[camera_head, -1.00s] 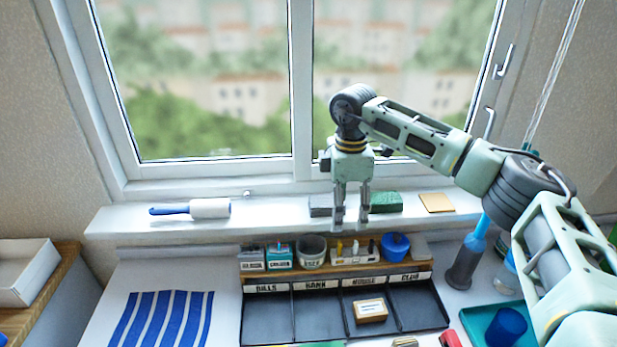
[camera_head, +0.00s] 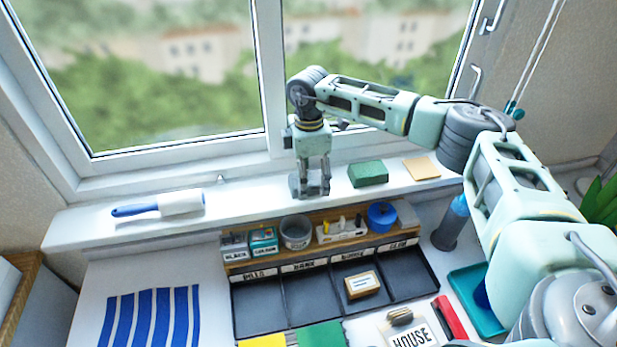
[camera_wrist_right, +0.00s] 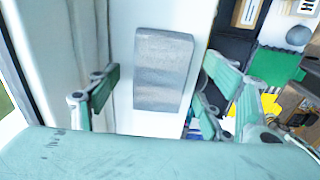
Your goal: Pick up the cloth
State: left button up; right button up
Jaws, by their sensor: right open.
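A grey flat rectangular piece (camera_wrist_right: 165,62) lies on the white windowsill and looks like a folded cloth. In the head view it is mostly hidden behind my right gripper (camera_head: 312,190). My right gripper points down over it, open and empty. In the right wrist view the fingers stand on either side of the grey piece, apart from it. A thin tan square (camera_head: 422,168), which could also be a cloth, lies further right on the sill. My left gripper is not in view.
A green block (camera_head: 368,173) lies on the sill just right of the gripper. A lint roller (camera_head: 181,202) lies to the left. Below stand a wooden rack with pots (camera_head: 296,232) and a dark sorting tray (camera_head: 260,318). The window frame (camera_head: 272,90) rises close behind.

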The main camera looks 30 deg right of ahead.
jog(key=shift+f, duration=0.55)
jog(key=c, duration=0.6)
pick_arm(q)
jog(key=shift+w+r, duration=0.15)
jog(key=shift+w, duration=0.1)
pick_arm(e)
jog(key=c, duration=0.6)
jog(key=shift+r, duration=0.1)
